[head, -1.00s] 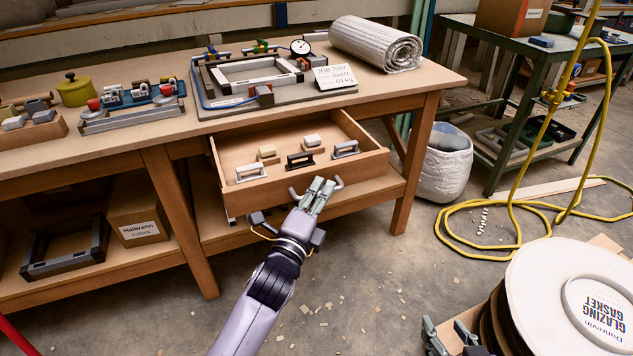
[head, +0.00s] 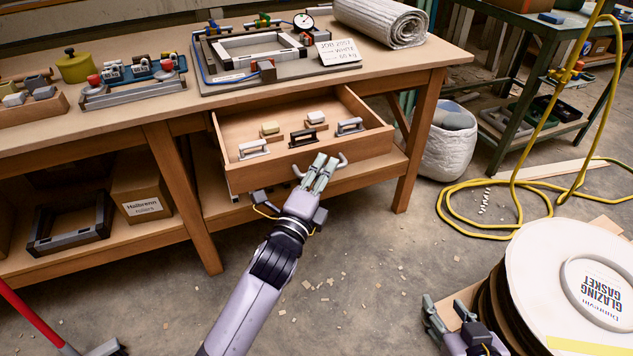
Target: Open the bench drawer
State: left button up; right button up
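The bench drawer (head: 312,168) is pulled out from under the wooden bench (head: 130,112), and its inside shows. It has a grey bow handle (head: 342,161) on its front. My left gripper (head: 320,172) is at the middle of that handle, with its fingers close together over the bar. It looks shut on the handle, though the fingers hide the bar's middle. Several small handle-shaped parts, white, black and grey, sit in the drawer.
A large white-topped gasket reel (head: 545,265) stands at the lower right. A yellow hose (head: 450,212) lies coiled on the floor near a white sack (head: 447,150). A red-handled broom (head: 35,320) is at the lower left. The floor before the drawer has only small scraps.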

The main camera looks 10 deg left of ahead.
pick_arm(q)
jog(key=v, duration=1.1)
jog(key=shift+s, duration=0.3)
jog(key=shift+a+f, duration=0.1)
jog(key=shift+f, duration=0.05)
